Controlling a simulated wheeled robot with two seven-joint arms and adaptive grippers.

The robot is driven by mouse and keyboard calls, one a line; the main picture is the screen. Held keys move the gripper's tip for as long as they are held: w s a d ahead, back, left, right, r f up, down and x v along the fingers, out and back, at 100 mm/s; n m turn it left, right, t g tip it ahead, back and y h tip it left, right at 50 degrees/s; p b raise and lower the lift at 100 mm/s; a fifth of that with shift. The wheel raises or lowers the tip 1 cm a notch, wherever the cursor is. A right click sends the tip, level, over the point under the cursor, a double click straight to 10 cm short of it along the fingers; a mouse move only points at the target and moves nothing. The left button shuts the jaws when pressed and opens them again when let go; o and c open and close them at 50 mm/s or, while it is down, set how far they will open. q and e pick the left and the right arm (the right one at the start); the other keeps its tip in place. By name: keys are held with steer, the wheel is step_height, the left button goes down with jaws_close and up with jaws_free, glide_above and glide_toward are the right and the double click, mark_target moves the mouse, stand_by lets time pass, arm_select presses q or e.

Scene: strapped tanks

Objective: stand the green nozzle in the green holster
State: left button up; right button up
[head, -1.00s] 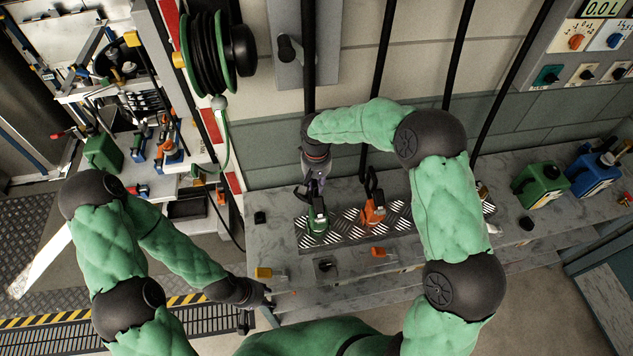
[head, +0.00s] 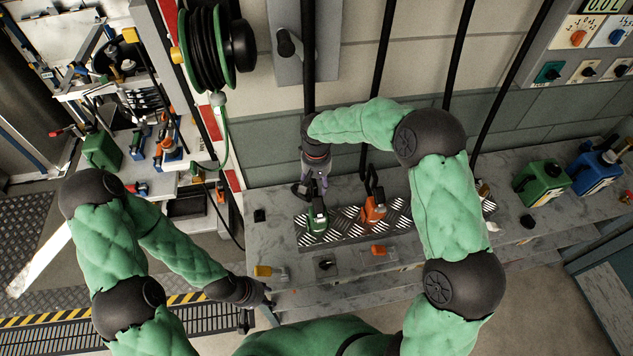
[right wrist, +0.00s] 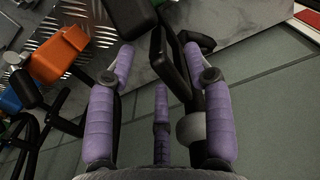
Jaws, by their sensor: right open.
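The green nozzle (head: 317,217) stands roughly upright at the left end of the chequered metal plate (head: 345,240). My right gripper (head: 313,187) is open just behind and above the green nozzle. In the right wrist view its purple fingers (right wrist: 159,52) stand apart on either side of black nozzle parts. My left gripper (head: 267,294) is away at the bench's front left; its fingers are too small to judge.
An orange nozzle (head: 373,208) stands close to the right on the same plate. Black hoses hang along the wall. Green (head: 541,183) and blue (head: 594,172) canisters stand far right.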

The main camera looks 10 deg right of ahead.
step_height(320, 180, up, 12)
stand_by(0.6)
arm_select(q)
steer(key=o, duration=1.2)
step_height(320, 180, up, 9)
steer(key=p, duration=0.7)
arm_select(e)
step_height(320, 180, up, 7)
